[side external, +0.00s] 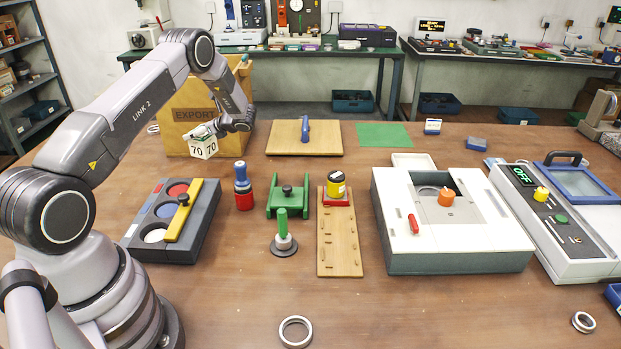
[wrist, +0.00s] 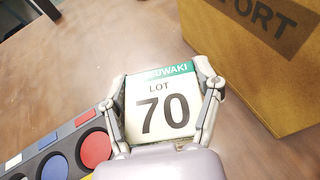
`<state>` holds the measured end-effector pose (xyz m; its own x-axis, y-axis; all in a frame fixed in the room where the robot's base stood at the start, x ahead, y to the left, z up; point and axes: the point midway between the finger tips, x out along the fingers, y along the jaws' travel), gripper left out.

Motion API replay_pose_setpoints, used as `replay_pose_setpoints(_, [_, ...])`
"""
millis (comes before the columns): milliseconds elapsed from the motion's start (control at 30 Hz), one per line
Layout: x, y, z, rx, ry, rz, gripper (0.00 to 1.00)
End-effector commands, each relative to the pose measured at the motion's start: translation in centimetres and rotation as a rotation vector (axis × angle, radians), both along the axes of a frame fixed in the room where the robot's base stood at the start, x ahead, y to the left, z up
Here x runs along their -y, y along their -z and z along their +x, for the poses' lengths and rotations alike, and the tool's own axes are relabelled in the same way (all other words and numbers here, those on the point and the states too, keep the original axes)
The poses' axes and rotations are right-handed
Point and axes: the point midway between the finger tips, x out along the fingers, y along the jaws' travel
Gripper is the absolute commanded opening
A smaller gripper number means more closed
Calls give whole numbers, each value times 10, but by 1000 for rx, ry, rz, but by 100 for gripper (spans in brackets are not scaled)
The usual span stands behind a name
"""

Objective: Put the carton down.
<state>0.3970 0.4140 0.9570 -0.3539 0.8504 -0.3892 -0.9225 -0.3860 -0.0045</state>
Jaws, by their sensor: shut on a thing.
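The carton (side external: 204,149) is a small white box with a green band and the number 70. In the wrist view the carton (wrist: 161,108) shows "LOT 70" and sits between both fingers. My gripper (side external: 205,131) is shut on it, in front of the large EXPORT box (side external: 180,138). In the wrist view my gripper (wrist: 162,100) grips the carton at its left and right sides. I cannot tell from these views how far the carton's underside is from the table.
The grey tray with coloured round wells (side external: 205,235) lies nearer the camera, with a yellow bar across it. A blue-and-red bottle (side external: 243,188) and green stand (side external: 288,198) are to the right. The wooden board (side external: 275,148) lies farther right. Bare table lies between the carton and tray.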

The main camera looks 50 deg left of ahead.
Motion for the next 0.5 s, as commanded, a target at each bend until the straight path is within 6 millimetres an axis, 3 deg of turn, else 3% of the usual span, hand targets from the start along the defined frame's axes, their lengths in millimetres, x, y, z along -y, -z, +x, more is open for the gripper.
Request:
replay_pose_setpoints(33, [-6,13,5,-2,-1,0,24])
replay_pose_setpoints(200, [-20,36,19,-1,1,2,24])
replay_pose_setpoints(500, [-29,50,28,0,0,1,24])
